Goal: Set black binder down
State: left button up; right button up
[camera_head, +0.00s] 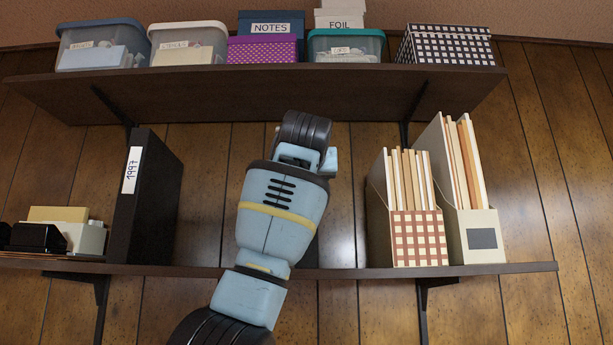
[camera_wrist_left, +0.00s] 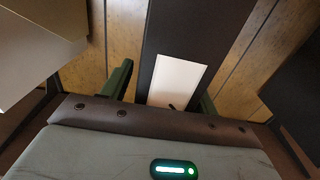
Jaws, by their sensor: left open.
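In the left wrist view, a black binder (camera_wrist_left: 190,30) with a white spine label (camera_wrist_left: 178,78) stands between the two green fingers of my left gripper (camera_wrist_left: 164,84). The fingers are open, one on each side of the binder; whether either touches it I cannot tell. In the head view my left arm covers most of this binder, and only a dark sliver (camera_head: 311,252) shows beside the arm, just above the lower shelf (camera_head: 345,272). The gripper is hidden behind the arm there. My right gripper is not in view.
A black binder labelled 1997 (camera_head: 148,200) stands left on the lower shelf. Two magazine files, one checked (camera_head: 420,238) and one plain (camera_head: 482,236), stand right. Small boxes (camera_head: 80,232) sit far left. The upper shelf (camera_head: 260,92) with several bins hangs above my arm.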

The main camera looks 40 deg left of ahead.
pick_arm(q)
jog(key=shift+r, duration=0.1)
jog(key=v, duration=1.2)
dwell(0.4)
